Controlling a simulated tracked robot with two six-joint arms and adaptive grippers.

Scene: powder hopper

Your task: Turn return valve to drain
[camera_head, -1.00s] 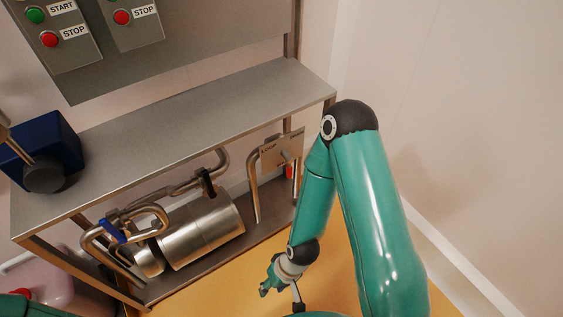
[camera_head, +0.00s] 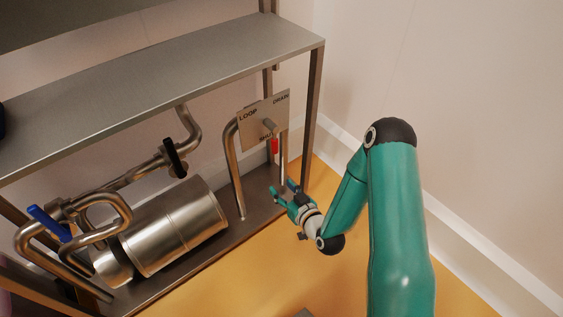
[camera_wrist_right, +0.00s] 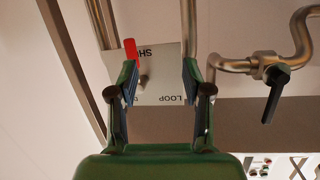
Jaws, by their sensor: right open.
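The return valve's label plate (camera_head: 252,118), reading LOOP and DRAIN with a partly covered lower word, stands on bent pipes under the steel shelf. Its red-tipped handle (camera_head: 275,146) hangs down at the plate's lower right, below a grey stem. My right gripper (camera_head: 282,191) is open and empty, below and in front of the handle and apart from it. In the right wrist view, the plate (camera_wrist_right: 160,88) appears upside down between the open fingers (camera_wrist_right: 158,76). The red handle (camera_wrist_right: 130,48) shows beyond the left finger. My left gripper is not in view.
A steel cylinder (camera_head: 178,228) lies on the lower shelf left of the plate. A blue-handled valve (camera_head: 48,222) and a black-handled valve (camera_head: 174,157) sit on nearby pipes. A frame post (camera_head: 311,105) stands right of the plate. The yellow floor (camera_head: 262,270) in front is clear.

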